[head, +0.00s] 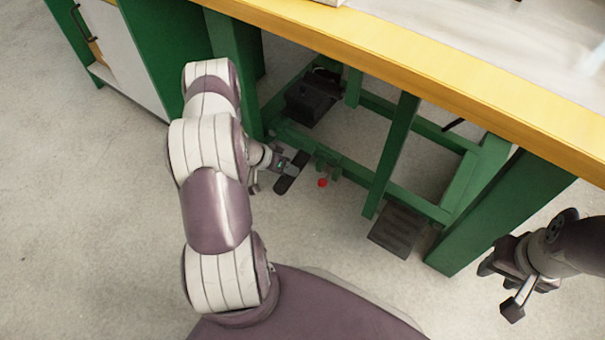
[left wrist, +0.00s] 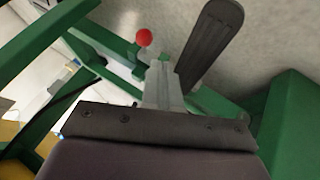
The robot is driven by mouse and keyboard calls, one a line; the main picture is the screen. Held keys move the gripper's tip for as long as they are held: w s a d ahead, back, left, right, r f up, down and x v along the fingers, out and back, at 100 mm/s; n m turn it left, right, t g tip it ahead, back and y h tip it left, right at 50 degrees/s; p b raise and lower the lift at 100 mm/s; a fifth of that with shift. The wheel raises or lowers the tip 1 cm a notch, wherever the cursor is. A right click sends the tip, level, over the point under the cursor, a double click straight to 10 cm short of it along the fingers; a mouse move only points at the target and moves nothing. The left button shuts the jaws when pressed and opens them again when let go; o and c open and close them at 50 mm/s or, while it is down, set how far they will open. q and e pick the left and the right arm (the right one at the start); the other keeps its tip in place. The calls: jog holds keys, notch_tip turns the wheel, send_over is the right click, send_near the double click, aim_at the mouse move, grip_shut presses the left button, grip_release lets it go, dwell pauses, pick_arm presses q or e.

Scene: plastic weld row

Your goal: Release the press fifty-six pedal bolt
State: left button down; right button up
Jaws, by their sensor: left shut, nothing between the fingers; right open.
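The red ball knob (head: 322,182) of the pedal bolt sits by a small green bracket (head: 328,166) on the low green frame under the bench. It also shows in the left wrist view (left wrist: 144,37), beyond the gripper's grey finger mount. My left gripper (head: 291,172) is shut and empty, just left of the knob and apart from it in the head view. Its dark finger (left wrist: 210,45) shows in the left wrist view to the right of the knob. The bolt's shaft is too small to make out. My right gripper (head: 500,288) is open and empty at the right, outside the bench leg.
A dark ribbed pedal (head: 398,228) lies at the frame's front right. A black box-like unit (head: 312,97) stands inside the frame. Green posts (head: 393,155) and the yellow bench edge (head: 430,58) bound the space. The floor in front is clear.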

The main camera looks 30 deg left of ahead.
pick_arm(q)
jog(key=b+x, duration=0.5)
jog(key=x, duration=0.4)
jog(key=shift+b, duration=0.4)
pick_arm(e)
notch_tip(320, 180, down, 7)
jog(key=shift+r, duration=0.2)
